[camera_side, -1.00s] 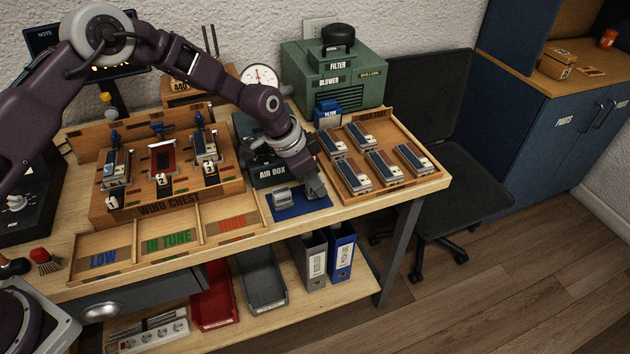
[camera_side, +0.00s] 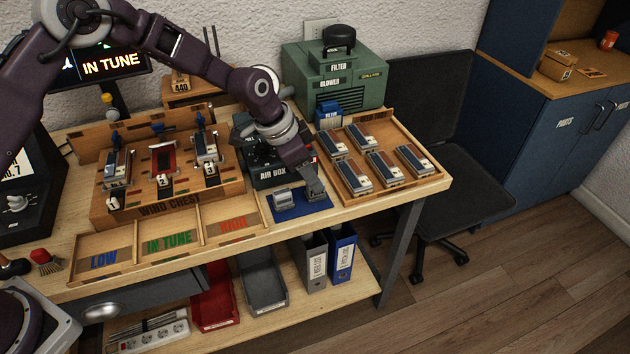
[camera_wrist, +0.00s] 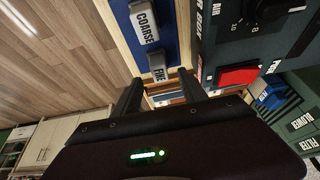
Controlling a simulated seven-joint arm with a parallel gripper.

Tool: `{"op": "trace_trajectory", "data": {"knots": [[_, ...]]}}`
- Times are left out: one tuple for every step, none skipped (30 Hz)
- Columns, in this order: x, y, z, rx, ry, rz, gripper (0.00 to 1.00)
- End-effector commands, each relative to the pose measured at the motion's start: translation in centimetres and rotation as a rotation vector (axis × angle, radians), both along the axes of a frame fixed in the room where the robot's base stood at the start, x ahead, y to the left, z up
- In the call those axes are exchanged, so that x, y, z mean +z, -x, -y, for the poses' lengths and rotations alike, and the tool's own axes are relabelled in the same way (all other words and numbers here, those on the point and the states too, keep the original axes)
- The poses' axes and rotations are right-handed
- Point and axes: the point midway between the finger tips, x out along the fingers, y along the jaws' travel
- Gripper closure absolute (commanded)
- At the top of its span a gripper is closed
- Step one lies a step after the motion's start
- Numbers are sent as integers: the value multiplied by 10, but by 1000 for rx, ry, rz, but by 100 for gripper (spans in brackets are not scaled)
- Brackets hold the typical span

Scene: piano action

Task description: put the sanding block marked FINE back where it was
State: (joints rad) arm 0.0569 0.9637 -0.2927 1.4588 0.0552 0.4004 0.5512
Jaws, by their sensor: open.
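The sanding block marked FINE (camera_wrist: 158,70) rests on the blue mat (camera_wrist: 178,8), next to the block marked COARSE (camera_wrist: 145,20). In the side view, the COARSE block (camera_side: 282,197) sits on the left part of the blue mat (camera_side: 298,212). The FINE block there is largely hidden by my gripper (camera_side: 316,187), at the mat's right part. In the wrist view, my gripper (camera_wrist: 159,82) is open, its fingertips apart at either side of the FINE block's near end. I see no grip on it.
The air box (camera_side: 268,175) stands just behind the mat. A wooden tray (camera_side: 432,170) with several blocks lies close to the right. The wind chest (camera_side: 170,208) and LOW, IN TUNE and HIGH bins (camera_side: 168,243) are left. The bench's front edge (camera_side: 345,207) is near.

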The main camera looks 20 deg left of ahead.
Motion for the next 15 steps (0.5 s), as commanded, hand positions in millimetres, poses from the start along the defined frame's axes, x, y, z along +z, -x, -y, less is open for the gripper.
{"op": "trace_trajectory", "data": {"knots": [[14,3,-4,2,0,4,50],[22,6,-6,1,1,3,50],[32,8,-10,1,1,5,50],[39,10,-12,2,0,4,50],[45,13,-14,1,0,3,50],[53,15,-16,1,1,3,50],[58,17,-17,1,1,3,50],[62,18,-19,0,1,2,50],[67,20,-20,0,0,1,50],[69,21,-21,0,1,1,50],[72,22,-21,0,1,1,50],[73,22,-22,-1,0,0,50],[74,23,-22,-1,0,0,50],[75,23,-22,-1,0,0,50],[75,23,-22,-1,0,-1,50]]}}
